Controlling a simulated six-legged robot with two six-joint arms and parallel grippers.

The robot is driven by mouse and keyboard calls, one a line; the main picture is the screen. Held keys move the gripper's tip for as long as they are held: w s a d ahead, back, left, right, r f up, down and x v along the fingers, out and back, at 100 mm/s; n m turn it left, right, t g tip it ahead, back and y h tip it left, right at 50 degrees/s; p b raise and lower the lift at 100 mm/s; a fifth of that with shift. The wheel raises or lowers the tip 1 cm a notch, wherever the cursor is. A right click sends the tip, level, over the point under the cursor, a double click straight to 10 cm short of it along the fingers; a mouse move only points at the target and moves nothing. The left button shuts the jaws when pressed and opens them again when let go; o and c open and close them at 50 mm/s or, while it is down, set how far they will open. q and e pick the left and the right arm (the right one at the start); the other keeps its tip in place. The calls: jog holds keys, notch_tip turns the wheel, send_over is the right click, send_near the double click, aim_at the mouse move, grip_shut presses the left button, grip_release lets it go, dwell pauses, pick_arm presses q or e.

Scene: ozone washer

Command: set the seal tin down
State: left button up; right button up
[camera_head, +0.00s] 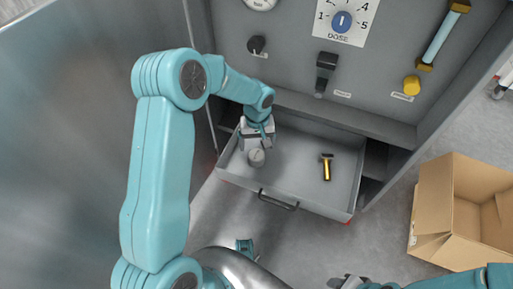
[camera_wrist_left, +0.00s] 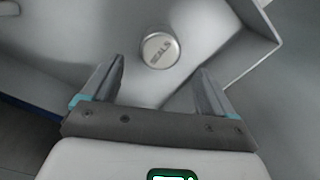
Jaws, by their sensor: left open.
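The seal tin (camera_head: 256,158) is a small round silvery tin in the left part of the open drawer (camera_head: 330,204). My left gripper (camera_head: 260,144) is over the drawer, right beside the tin. In the left wrist view its two fingers (camera_wrist_left: 152,88) are spread apart with nothing between them, and the tin lies beyond the fingertips. My right gripper (camera_head: 348,282) shows only partly at the bottom edge; its jaws are unclear.
A black and yellow tool (camera_head: 327,167) lies in the drawer's right part. The drawer handle (camera_head: 279,200) is on its front. The grey panel above carries a dose dial (camera_head: 342,21), knobs and a yellow-ended tube (camera_head: 443,36). An open cardboard box (camera_head: 462,215) stands on the floor at right.

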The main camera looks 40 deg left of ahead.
aim_at(257, 154)
pick_arm(q)
notch_tip(257, 154, up, 5)
jog(key=shift+p, duration=0.5)
